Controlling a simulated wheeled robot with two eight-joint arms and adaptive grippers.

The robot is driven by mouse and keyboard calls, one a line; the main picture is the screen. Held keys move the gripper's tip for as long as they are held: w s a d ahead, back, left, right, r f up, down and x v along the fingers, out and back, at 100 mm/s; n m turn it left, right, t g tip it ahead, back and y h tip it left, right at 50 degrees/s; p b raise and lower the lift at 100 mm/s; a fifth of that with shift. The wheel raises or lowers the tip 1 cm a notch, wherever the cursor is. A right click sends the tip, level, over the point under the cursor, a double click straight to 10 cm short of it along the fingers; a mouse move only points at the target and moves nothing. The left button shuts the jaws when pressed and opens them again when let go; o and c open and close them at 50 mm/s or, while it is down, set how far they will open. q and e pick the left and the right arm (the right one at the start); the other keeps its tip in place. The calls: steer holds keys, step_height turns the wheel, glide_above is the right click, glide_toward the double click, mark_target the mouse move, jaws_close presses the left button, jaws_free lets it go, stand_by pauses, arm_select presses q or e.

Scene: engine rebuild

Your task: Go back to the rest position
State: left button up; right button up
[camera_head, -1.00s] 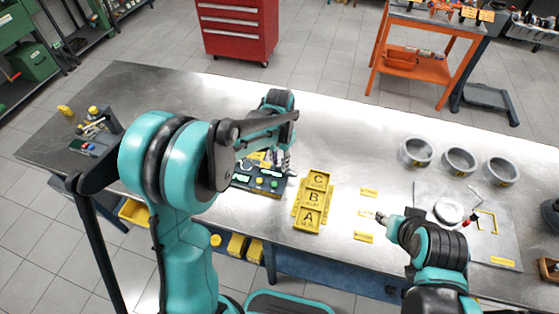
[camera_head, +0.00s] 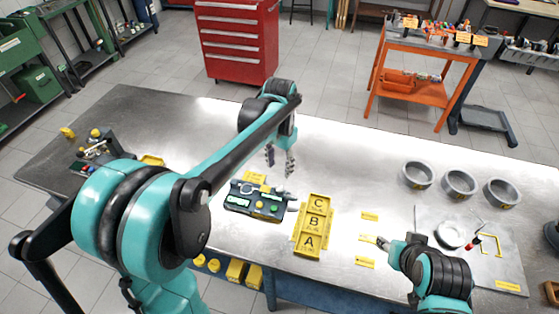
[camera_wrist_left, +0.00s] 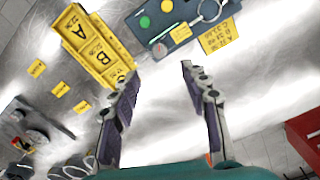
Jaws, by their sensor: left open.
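My left gripper (camera_head: 280,162) is open and empty, fingers pointing down above the steel workbench (camera_head: 345,160). It is beyond the dark board with green and yellow round parts (camera_head: 255,200), apart from it. In the left wrist view the two fingers (camera_wrist_left: 158,95) are spread with bare bench between them, and the board (camera_wrist_left: 175,22) lies past the fingertips. My right gripper (camera_head: 383,243) is low over the bench's near right part; its fingers are too small to tell whether they are open.
A yellow tray marked A, B, C (camera_head: 314,225) lies right of the board. Several yellow labels (camera_head: 369,216) lie beside it. Grey rings (camera_head: 418,174) stand at the right. A red drawer cabinet (camera_head: 238,45) and an orange cart (camera_head: 420,70) stand behind the bench.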

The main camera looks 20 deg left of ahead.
arm_select(q)
steer(key=shift+r, duration=0.95)
steer(key=s+a+f+n+t+b, duration=0.1)
steer(key=s+f+n+t+b, duration=0.1)
steer(key=s, duration=0.7)
steer(key=s+a+f+n+t+b, duration=0.2)
steer(key=s+f+t+b, duration=0.1)
steer(key=s, duration=0.5)
steer(key=shift+s+f+n+t+b, duration=0.4)
steer(key=shift+f+t, duration=0.5)
steer(key=shift+t, duration=0.2)
